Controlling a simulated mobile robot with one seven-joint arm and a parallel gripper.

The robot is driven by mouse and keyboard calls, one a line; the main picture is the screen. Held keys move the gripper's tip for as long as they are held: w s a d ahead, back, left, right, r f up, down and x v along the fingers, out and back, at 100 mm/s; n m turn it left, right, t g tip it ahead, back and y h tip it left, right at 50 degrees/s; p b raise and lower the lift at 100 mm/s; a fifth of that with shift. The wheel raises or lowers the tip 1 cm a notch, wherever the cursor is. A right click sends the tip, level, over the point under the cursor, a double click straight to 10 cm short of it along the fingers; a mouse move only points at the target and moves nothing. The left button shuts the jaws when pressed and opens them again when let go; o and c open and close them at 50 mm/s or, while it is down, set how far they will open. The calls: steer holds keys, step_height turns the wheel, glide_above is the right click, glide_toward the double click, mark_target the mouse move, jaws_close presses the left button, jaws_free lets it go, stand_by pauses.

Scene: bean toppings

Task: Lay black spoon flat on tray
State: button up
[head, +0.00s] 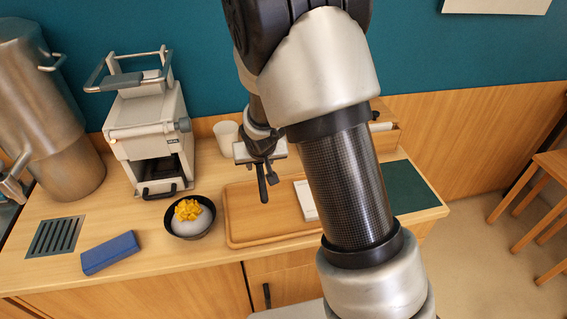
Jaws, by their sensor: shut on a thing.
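My gripper (266,166) is above the left part of the wooden tray (241,226), pointing down. It is shut on a thin dark thing, which looks like the black spoon (263,189). The spoon hangs steeply down with its lower end over the tray. It is small and dark against my fingers, so its exact outline and whether it touches the tray are hard to tell. My arm hides the right part of the tray.
A black bowl (174,226) with white and yellow food stands left of the tray. A white cup (226,137) stands behind it. A white card-like item (306,202) lies on the tray. A machine (148,135), blue box (110,253) and green mat (410,188) are around.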

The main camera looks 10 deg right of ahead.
steer(key=s+d+g, duration=0.1)
steer(key=s+d, duration=0.1)
steer(key=d, duration=0.5)
steer(key=f+b, duration=0.7)
steer(key=b, duration=0.1)
steer(key=shift+a+f, duration=0.2)
steer(key=shift+f, duration=0.2)
steer(key=o, duration=2.3)
steer(key=shift+w+r+p+v, duration=0.1)
steer(key=shift+w+p+v, duration=0.15)
steer(key=shift+p+v, duration=1.2)
steer(key=shift+w+r+p+v, duration=0.2)
steer(key=shift+p+v, duration=0.85)
steer(key=shift+v, duration=0.75)
steer(key=shift+w+r+p+v, duration=0.1)
steer(key=shift+w+p+v, duration=0.15)
steer(key=shift+p+v, duration=1.2)
steer(key=shift+d+r, duration=0.1)
steer(key=shift+d, duration=0.05)
